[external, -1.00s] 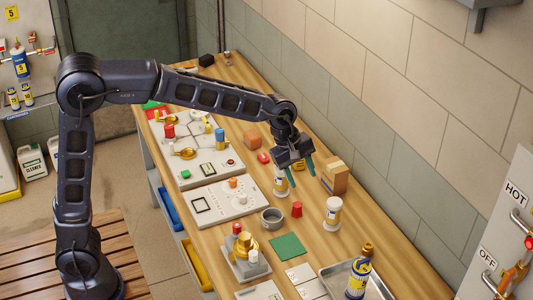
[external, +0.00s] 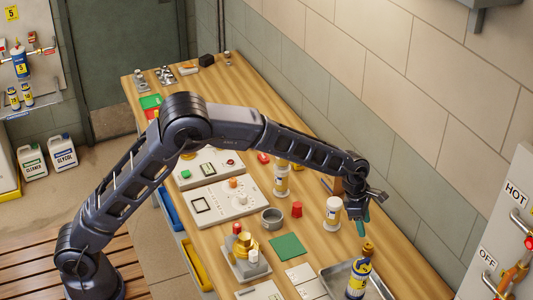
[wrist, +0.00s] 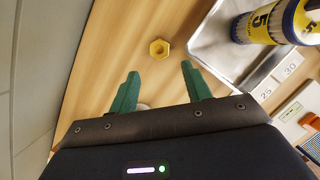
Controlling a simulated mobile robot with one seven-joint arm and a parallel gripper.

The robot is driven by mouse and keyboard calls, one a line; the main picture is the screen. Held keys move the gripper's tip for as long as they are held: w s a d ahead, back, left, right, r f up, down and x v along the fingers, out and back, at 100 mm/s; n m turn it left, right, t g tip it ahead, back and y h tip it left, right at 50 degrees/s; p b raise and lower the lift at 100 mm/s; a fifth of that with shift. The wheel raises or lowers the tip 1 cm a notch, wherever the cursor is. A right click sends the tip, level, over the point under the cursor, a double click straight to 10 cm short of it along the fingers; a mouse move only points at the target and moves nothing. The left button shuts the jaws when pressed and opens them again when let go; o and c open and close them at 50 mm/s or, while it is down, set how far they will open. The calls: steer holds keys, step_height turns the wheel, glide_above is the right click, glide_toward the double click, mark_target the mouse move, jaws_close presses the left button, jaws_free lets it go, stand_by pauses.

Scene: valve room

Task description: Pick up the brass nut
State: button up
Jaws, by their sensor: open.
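The brass nut (wrist: 159,48), a small yellow hexagonal nut with a dark hole, lies flat on the bare wooden tabletop in the wrist view. It is just beyond and between my fingertips, left of the metal tray. In the external view my gripper (external: 362,228) points down over the right side of the workbench, behind the blue-and-yellow bottle.
The metal tray (wrist: 215,45) lies close to the nut's right, with the bottle (external: 358,276) on it. A white canister (external: 333,212) stands left of my gripper. The wall runs along the bench's right side. Wood around the nut is clear.

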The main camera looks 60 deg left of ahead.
mark_target(369, 245)
steer(key=x, duration=1)
steer(key=shift+w+f, duration=0.1)
steer(key=shift+w, duration=0.05)
steer(key=c, duration=0.9)
